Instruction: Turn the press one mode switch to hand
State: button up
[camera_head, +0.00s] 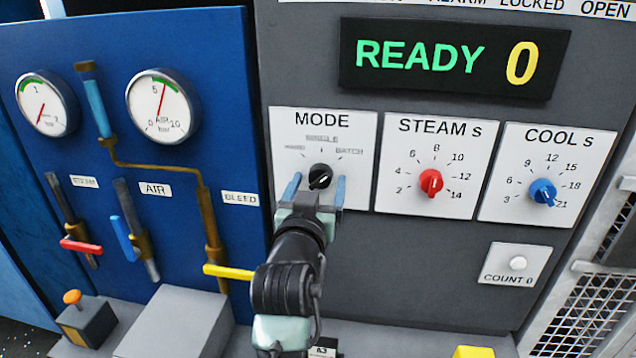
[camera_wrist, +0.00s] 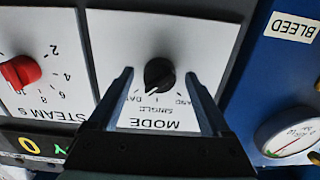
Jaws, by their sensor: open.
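The mode switch (camera_head: 320,176) is a round black knob on a white MODE plate (camera_head: 350,125). HAND is printed at its left, SINGLE at the top and BATCH at the right. In the wrist view the knob (camera_wrist: 159,73) appears upside down, its white mark pointing down and slightly left, toward the SINGLE to BATCH side; the exact setting is hard to tell. My gripper (camera_head: 316,186) is open, with one blue finger on each side of the knob. In the wrist view the fingers (camera_wrist: 159,78) stand apart from it, with gaps on both sides.
Right of the mode plate are the red STEAM knob (camera_head: 431,182) and blue COOL knob (camera_head: 543,191). A display (camera_head: 450,58) reads READY 0. Left is a blue panel (camera_head: 190,50) with gauges and valve levers; the yellow BLEED lever (camera_head: 228,271) is close to my arm.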

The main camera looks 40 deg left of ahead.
grip_shut()
dwell(0.3)
